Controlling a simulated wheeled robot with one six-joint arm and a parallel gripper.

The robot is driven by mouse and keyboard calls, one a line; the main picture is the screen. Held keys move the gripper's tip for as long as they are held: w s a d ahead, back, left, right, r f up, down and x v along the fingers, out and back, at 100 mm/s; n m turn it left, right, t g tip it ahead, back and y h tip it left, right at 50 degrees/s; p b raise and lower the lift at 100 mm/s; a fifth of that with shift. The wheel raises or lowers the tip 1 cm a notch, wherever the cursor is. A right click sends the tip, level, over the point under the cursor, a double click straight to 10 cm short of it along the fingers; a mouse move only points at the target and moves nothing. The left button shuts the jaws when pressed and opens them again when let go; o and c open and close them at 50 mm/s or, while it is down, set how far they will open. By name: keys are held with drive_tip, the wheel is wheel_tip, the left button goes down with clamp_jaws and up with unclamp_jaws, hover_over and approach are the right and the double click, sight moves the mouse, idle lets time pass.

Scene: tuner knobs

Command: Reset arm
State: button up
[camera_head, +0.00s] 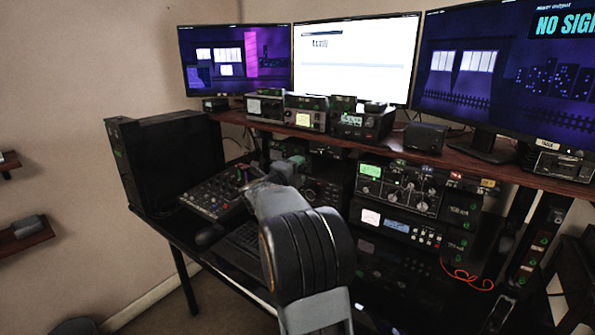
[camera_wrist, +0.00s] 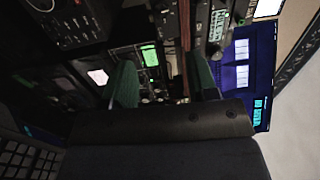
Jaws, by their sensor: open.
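My gripper (camera_wrist: 164,75) shows in the wrist view with its two green fingers apart and nothing between them. In the head view my arm reaches from the bottom middle up over the desk, in front of the equipment, and largely hides the gripper. A radio with a green display and several knobs (camera_head: 400,190) stands in the rack to the right of the arm. Its lit green display also shows between the fingers in the wrist view (camera_wrist: 150,57). I cannot tell how far the fingers are from it.
A dark red shelf (camera_head: 420,159) with small radios and three monitors (camera_head: 355,60) is above the rack. A mixer panel (camera_head: 215,196) and black computer tower (camera_head: 165,160) are at the left. An orange cable (camera_head: 462,275) hangs at the right. Wall shelves (camera_head: 25,235) are far left.

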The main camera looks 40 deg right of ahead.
idle(0.3)
drive_tip(key=w+a+f+n+t+y+p, duration=0.1)
drive_tip(key=w+a+f+n+t+y, duration=0.7)
drive_tip(key=n, duration=0.6)
drive_tip(key=s+a+n+g+y+p, duration=0.1)
drive_tip(key=s+a+n+y, duration=0.25)
drive_tip(key=a, duration=0.25)
drive_tip(key=s+a+n+g+y+p, duration=0.1)
drive_tip(key=s+a+n+y+p, duration=0.1)
drive_tip(key=a+n+y, duration=0.3)
drive_tip(key=s+a+n+g+y+p, duration=0.2)
drive_tip(key=s+a+n+g+p, duration=0.4)
drive_tip(key=s+a, duration=0.7)
drive_tip(key=s+a+r+n+p, duration=0.1)
drive_tip(key=s+r+n+p, duration=0.3)
drive_tip(key=s, duration=0.7)
wheel_tip(320, 180, up, 2)
drive_tip(key=shift+a+r+n+g+h+p, duration=0.15)
drive_tip(key=shift+a+n+g+h+p, duration=0.1)
drive_tip(key=shift+n+g+h+p, duration=0.15)
